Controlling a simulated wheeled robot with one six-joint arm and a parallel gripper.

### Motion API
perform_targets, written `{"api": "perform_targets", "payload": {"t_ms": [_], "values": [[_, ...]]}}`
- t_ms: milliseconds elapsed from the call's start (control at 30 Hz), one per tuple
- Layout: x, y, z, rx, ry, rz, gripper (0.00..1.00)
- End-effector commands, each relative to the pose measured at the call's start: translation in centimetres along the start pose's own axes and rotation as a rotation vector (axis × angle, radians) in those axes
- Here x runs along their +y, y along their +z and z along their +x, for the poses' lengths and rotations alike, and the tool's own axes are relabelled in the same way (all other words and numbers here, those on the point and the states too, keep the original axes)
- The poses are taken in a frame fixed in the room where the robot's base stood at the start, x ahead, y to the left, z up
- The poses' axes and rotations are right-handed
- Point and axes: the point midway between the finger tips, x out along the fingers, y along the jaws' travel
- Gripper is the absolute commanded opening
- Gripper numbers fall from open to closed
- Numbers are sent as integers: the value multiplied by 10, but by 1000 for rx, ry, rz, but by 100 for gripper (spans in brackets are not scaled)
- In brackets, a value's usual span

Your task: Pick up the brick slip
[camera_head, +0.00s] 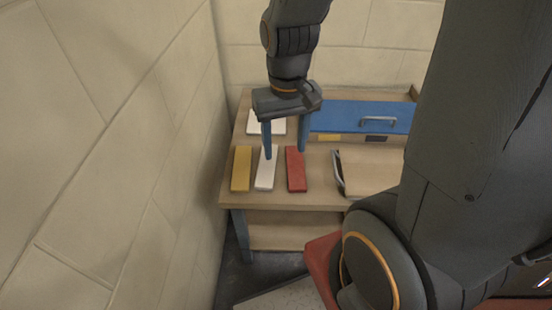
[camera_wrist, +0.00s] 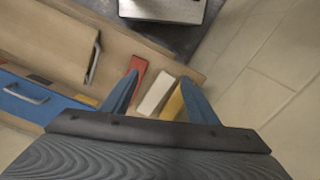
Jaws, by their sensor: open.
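Three flat slabs lie side by side on a wooden bench: a yellow one (camera_head: 241,170), a white one (camera_head: 264,177) and a red one (camera_head: 296,172). The red one looks most like the brick slip. My gripper (camera_head: 285,154) is open, with its blue fingers pointing down above the white and red slabs; its height above them is hard to tell. In the wrist view, the red slab (camera_wrist: 138,67), white slab (camera_wrist: 155,94) and yellow slab (camera_wrist: 172,106) show around and between the spread fingers (camera_wrist: 160,78). Nothing is held.
A white plate (camera_head: 256,127) lies behind the slabs. A blue box with a metal handle (camera_head: 378,120) stands at the back right. A block wall (camera_head: 150,130) is close on the left.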

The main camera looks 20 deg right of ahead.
Motion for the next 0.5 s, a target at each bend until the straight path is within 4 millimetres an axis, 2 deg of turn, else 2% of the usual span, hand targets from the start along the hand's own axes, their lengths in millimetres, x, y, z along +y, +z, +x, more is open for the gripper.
{"api": "perform_targets", "payload": {"t_ms": [267, 500], "values": [[-1, -74, 32, -8, 3, 158, 54], [-2, -125, 83, -6, 4, 293, 54]]}}
